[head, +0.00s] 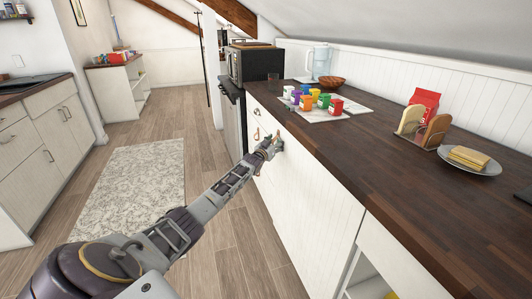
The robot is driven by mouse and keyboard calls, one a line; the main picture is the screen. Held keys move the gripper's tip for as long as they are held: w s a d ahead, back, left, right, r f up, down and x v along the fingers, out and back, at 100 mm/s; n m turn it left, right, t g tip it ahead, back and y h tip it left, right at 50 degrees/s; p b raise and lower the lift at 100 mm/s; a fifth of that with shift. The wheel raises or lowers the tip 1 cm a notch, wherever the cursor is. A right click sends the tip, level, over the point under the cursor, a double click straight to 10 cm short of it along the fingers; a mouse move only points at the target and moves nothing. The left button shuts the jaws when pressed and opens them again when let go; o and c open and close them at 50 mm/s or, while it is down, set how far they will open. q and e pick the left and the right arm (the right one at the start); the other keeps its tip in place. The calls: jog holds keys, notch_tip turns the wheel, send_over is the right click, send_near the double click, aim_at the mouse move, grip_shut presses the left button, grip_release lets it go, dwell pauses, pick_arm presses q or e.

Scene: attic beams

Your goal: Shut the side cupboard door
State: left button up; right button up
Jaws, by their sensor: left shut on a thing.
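The side cupboard door (305,205) is a white panel under the dark wooden worktop, right of my left arm. It looks flush or nearly flush with the cupboard front; I cannot tell whether a small gap is left. My left gripper (275,142) is at the door's upper far corner, just below the worktop edge. It is shut on what looks like the door's handle, which the fingers mostly hide. My right gripper is not in view.
The worktop (400,155) carries colourful small boxes, a bread holder (424,128), a plate (470,163) and a water jug (318,60). An open compartment (368,278) shows at the bottom right. The floor with a pale rug (135,185) is clear.

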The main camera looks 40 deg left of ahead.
pick_arm(q)
jog(key=shift+s+a+r, duration=0.1)
jog(key=shift+s+a, duration=0.05)
jog(key=shift+s, duration=0.65)
jog(key=s+d, duration=0.2)
jog(key=s, duration=0.7)
jog(key=shift+d, duration=0.2)
jog(key=shift+s, duration=0.1)
dwell(0.3)
jog(key=shift+s+f, duration=0.1)
jog(key=shift+f, duration=0.1)
